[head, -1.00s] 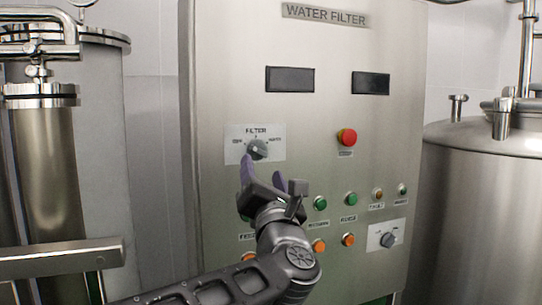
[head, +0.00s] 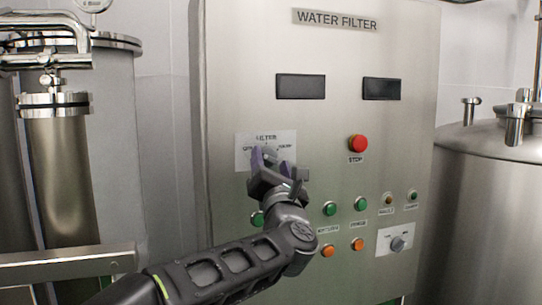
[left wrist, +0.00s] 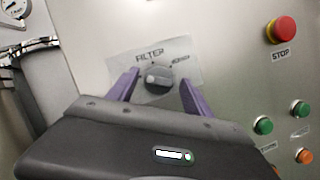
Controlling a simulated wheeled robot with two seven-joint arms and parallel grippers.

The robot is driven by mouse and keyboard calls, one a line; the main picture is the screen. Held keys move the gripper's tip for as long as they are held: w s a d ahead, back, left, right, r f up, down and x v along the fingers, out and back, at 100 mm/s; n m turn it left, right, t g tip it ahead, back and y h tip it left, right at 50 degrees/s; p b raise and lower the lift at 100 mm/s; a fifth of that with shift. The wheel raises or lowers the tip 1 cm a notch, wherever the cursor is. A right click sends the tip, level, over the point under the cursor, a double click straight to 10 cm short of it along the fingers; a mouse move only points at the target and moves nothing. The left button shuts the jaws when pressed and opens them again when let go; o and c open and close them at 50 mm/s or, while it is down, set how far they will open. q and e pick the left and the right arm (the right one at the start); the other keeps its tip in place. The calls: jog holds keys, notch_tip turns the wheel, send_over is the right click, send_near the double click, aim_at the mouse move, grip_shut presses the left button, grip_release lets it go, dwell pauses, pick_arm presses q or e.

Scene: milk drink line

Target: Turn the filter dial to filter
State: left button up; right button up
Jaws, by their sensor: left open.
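The filter dial (left wrist: 157,77) is a dark round knob with a light mark, on a white label plate headed FILTER (head: 246,140). In the left wrist view it sits between the two purple fingers of my left gripper (left wrist: 160,90), which are apart with a gap on either side. The light mark lies toward the lower left of the knob. In the head view my left gripper (head: 270,160) is in front of the label plate and hides most of the dial. My right gripper is not in view.
The dial is on an upright steel WATER FILTER panel (head: 340,60). To its right are a red STOP button (head: 358,144), several green and orange buttons, and a second dial (head: 397,244). Steel tanks (head: 495,200) stand on both sides.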

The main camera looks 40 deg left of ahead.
pick_arm(q)
jog(key=shift+w+a+r, duration=0.1)
jog(key=shift+w+a, duration=0.1)
grip_shut()
dwell(0.6)
